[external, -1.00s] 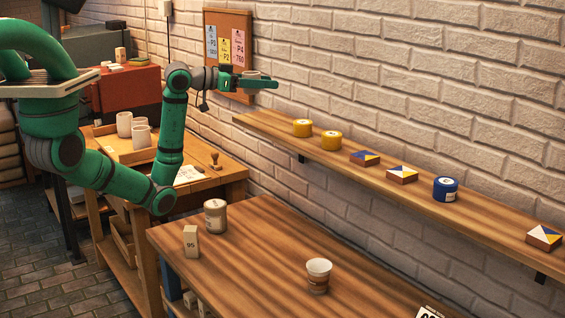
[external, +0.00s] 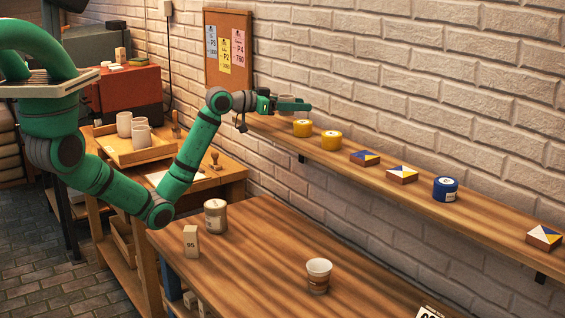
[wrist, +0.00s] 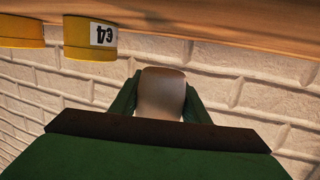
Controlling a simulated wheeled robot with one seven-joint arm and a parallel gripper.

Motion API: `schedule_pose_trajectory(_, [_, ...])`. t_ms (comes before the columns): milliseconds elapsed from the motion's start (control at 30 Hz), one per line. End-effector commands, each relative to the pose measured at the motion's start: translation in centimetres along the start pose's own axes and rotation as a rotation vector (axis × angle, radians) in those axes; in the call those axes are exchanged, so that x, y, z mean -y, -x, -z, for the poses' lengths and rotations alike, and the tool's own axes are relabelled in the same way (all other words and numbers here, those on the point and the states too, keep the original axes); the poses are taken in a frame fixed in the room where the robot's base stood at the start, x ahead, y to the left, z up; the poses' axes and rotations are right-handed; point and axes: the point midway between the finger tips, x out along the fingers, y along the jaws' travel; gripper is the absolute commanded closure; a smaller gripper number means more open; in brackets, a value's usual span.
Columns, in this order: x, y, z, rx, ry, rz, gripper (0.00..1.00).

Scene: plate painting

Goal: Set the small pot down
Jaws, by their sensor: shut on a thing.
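My gripper (external: 296,106) is shut on the small pot (external: 287,100). The pot looks pale with a brownish part in the wrist view (wrist: 160,94), where it sits between the two green fingers; the fingers hide its sides. In the external view my gripper is at the left end of the wall shelf (external: 375,168), left of and a little higher than the two yellow pots (external: 303,128) (external: 331,140). I cannot tell whether the small pot touches the shelf.
Further right on the shelf are patterned boxes (external: 402,174) and a blue pot (external: 446,188). The wooden table (external: 260,262) below holds a lidded jar (external: 215,217), a block marked 95 (external: 191,241) and a cup (external: 318,275). A tray (external: 150,155) of cups stands behind.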

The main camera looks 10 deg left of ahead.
Motion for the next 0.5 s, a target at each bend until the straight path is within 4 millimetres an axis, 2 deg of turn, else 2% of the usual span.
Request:
schedule_pose_trajectory(100, [0.2, -0.8, -0.9, 0.003, 0.001, 0.0, 0.81])
schedule_pose_trajectory(300, [0.2, -1.1, -3.5, 0.001, 0.001, 0.0, 0.81])
schedule_pose_trajectory(500, [0.2, -1.2, -3.7, 0.0, 0.0, 0.0, 0.81])
